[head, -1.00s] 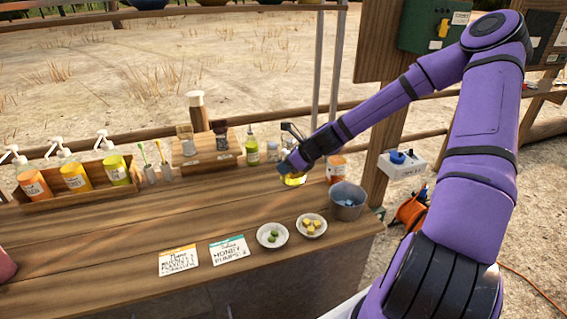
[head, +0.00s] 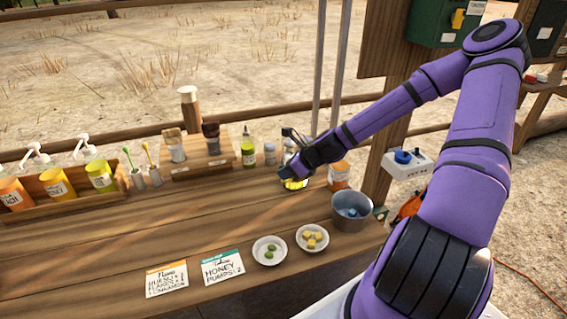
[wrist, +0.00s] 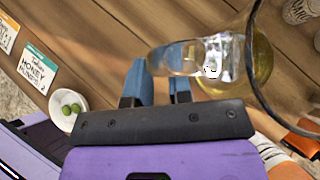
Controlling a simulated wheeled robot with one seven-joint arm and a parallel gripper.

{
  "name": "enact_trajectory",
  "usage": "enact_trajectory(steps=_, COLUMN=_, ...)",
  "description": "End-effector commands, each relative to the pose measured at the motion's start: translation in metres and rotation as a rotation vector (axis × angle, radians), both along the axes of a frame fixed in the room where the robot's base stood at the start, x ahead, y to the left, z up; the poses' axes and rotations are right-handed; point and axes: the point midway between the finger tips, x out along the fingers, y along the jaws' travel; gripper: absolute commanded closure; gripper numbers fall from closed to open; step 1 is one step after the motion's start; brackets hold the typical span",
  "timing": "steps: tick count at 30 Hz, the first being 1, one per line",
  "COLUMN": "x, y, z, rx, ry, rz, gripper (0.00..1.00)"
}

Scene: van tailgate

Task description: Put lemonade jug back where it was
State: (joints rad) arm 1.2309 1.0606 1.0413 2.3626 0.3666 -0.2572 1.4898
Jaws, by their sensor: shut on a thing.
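The lemonade jug, clear glass with yellow liquid (head: 293,184), is at the back right of the wooden counter, mostly hidden behind my gripper (head: 287,171). In the wrist view the jug (wrist: 240,62) shows large at upper right, its round rim cut by the picture edge. My gripper's blue fingers (wrist: 160,82) are shut on the jug at its near side. I cannot tell whether the jug's base touches the counter.
An orange-labelled tub (head: 338,176) and a metal bucket (head: 351,208) stand close right of the jug. A green-labelled bottle (head: 248,150) and a small jar (head: 270,153) stand left. Two small bowls (head: 269,250) and cards (head: 222,267) lie in front. The middle counter is clear.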

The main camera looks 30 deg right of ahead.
Motion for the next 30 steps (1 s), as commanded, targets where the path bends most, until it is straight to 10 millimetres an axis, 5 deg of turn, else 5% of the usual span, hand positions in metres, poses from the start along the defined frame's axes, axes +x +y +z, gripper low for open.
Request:
enact_trajectory(steps=13, x=-0.0029, y=0.0006, z=-0.0055, rx=-0.002, ry=-0.004, rz=0.001, gripper=1.00)
enact_trajectory(steps=14, x=-0.0036, y=0.0003, z=-0.0067, rx=0.000, ry=-0.001, rz=-0.001, gripper=0.78)
enact_trajectory(steps=17, x=-0.0035, y=0.0002, z=-0.0064, rx=0.000, ry=-0.001, rz=-0.001, gripper=0.55)
enact_trajectory(steps=30, x=-0.0073, y=-0.0032, z=0.0003, rx=-0.001, ry=-0.001, rz=-0.003, gripper=0.54)
